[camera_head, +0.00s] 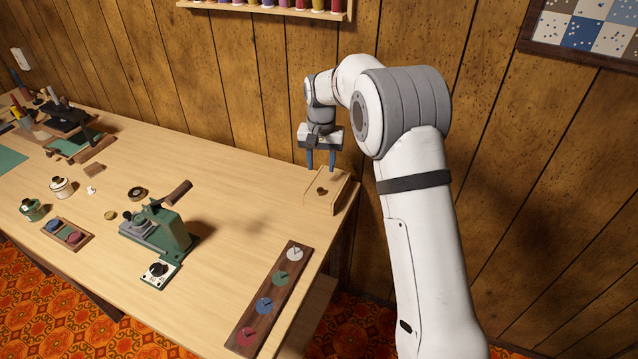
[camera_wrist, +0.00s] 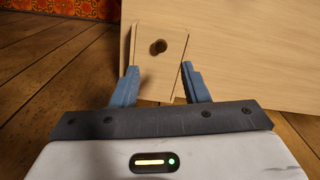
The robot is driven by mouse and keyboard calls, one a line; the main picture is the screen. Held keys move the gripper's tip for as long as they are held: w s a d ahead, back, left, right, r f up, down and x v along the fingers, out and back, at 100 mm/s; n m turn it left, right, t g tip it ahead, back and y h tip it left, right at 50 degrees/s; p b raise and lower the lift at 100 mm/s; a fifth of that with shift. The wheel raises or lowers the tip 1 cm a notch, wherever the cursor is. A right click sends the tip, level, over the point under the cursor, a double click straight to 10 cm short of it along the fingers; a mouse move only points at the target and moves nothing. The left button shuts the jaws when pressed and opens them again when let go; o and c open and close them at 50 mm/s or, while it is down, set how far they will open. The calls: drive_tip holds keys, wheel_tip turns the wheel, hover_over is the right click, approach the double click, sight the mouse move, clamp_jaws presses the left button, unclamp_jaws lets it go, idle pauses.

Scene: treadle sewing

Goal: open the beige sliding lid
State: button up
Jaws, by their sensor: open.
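The beige sliding lid (camera_head: 323,189) is the top of a small wooden box (camera_head: 326,205) at the right end of the table, near its back corner. A dark round knob or hole (camera_wrist: 158,47) marks the lid (camera_wrist: 170,68). My gripper (camera_head: 321,168) is open and points down just above and behind the box. In the wrist view, the blue fingers (camera_wrist: 159,80) appear on either side of the lid. I cannot tell whether they touch it. The lid looks closed over the box, and the box's inside is hidden.
A dark strip with several colored discs (camera_head: 266,301) lies along the table's right front edge. A green clamp-like device (camera_head: 168,238) stands mid-table. The wooden wall (camera_head: 240,90) rises close behind the box. Tabletop left of the box is clear.

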sight(320, 189)
wheel_tip(320, 189, down, 8)
drive_tip(key=shift+r, duration=0.1)
idle(0.4)
clamp_jaws()
idle(0.3)
drive_tip(key=shift+a, duration=0.1)
